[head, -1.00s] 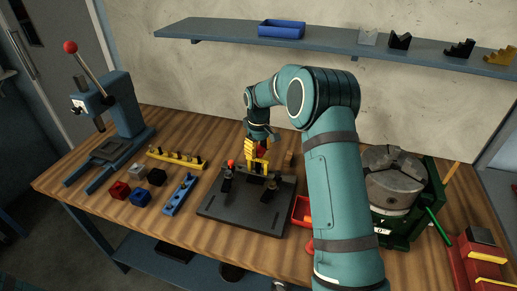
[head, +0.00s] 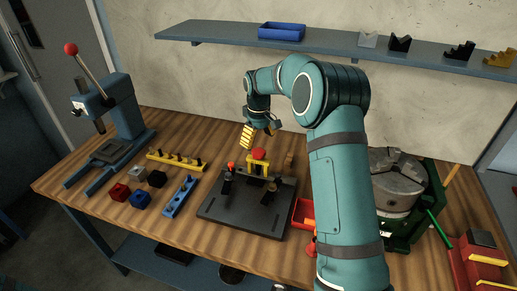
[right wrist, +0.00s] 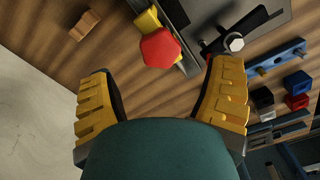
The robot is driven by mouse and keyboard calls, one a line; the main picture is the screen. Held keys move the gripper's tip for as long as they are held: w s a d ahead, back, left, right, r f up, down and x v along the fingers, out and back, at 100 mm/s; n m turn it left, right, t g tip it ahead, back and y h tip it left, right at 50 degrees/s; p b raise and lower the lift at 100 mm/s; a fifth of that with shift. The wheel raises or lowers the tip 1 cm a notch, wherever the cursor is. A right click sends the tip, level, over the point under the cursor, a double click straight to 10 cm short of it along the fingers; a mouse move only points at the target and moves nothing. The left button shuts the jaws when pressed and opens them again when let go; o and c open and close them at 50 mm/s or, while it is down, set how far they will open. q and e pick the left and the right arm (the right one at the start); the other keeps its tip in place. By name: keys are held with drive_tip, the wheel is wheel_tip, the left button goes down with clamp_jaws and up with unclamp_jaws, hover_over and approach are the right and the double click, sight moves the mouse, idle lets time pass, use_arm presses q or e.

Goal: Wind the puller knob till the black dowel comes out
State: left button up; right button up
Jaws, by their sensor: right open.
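The red puller knob (head: 259,154) sits on top of the yellow puller (head: 250,167), which stands at the back of the dark fixture plate (head: 232,215). My right gripper (head: 259,136) is above the knob, tilted, open and empty. In the right wrist view the red knob (right wrist: 160,48) lies beyond the open yellow fingers of my gripper (right wrist: 162,72), apart from both. Part of the yellow puller (right wrist: 147,20) shows beside it. I cannot make out the black dowel under the puller. My left gripper is not in view.
Black clamps, one red-tipped (head: 228,178), flank the puller. Left are a blue rack (head: 179,196), a yellow pin rack (head: 176,160), coloured blocks (head: 140,198) and a press (head: 122,115). Right are a red tray (head: 303,214) and a chuck (head: 397,180). A small wooden block (head: 289,160) stands behind.

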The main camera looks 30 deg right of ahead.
sight(258, 151)
wheel_tip(258, 151, up, 7)
idle(0.3)
drive_tip(key=shift+f, duration=0.15)
idle(0.3)
